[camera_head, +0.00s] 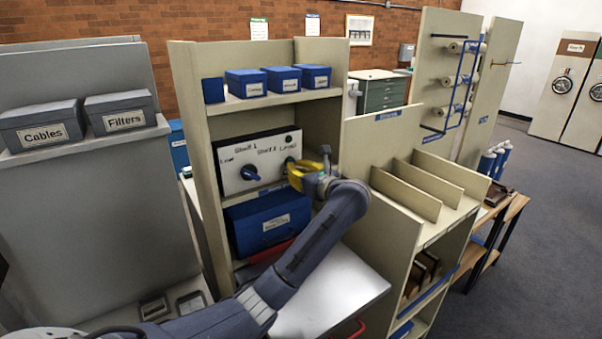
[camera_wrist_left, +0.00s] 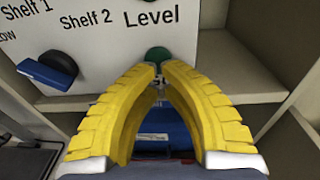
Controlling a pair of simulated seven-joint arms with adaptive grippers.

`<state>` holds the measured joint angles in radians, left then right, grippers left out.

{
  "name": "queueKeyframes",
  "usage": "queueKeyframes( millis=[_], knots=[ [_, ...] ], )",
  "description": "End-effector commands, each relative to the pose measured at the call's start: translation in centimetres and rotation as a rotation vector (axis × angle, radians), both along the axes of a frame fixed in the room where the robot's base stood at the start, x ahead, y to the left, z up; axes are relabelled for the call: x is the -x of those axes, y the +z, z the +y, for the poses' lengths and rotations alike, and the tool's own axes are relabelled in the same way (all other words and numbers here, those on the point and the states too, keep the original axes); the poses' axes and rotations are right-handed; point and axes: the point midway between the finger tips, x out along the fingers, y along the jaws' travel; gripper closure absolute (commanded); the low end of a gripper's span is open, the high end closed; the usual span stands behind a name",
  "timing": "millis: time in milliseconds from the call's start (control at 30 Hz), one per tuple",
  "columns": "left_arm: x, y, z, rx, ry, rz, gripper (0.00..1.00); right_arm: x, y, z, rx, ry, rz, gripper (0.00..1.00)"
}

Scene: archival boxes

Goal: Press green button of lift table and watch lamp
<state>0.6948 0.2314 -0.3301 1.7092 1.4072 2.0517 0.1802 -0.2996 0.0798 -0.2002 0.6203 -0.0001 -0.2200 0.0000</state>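A white control panel (camera_head: 232,182) stands in the middle shelf unit, with a dark blue knob (camera_head: 249,173) on its left part. The knob also shows in the left wrist view (camera_wrist_left: 48,72). A round dark green part (camera_wrist_left: 158,54) sits under the word "Level"; I cannot tell whether it is the button or the lamp, and no glow shows. My left gripper (camera_head: 296,172) is at the panel's right end. Its yellow fingers (camera_wrist_left: 157,72) come together just below the green part and look shut, with nothing clearly held; contact is unclear. The white lift table top (camera_head: 335,290) lies below. My right gripper is not in view.
Small blue boxes (camera_head: 246,83) stand on the shelf above the panel. A larger blue box (camera_head: 268,222) sits below it. A beige unit with dividers (camera_head: 405,190) stands close to the right of my arm. Grey boxes (camera_head: 42,130) are at left.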

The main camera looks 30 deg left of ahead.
Motion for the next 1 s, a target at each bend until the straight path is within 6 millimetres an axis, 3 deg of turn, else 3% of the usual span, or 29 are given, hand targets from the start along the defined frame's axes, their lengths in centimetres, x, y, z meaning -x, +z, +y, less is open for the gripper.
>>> queueKeyframes(
  millis=[533,767,1000],
  knots=[
    [-0.2,0.0,0.5,0.0,0.001,0.0,1.0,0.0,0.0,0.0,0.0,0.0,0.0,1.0],
    [-0.9,-0.1,2.1,0.001,0.001,0.0,1.0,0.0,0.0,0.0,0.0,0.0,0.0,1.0],
    [-0.9,-0.1,2.3,0.0,0.002,0.0,1.0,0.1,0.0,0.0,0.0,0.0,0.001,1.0]
  ],
)
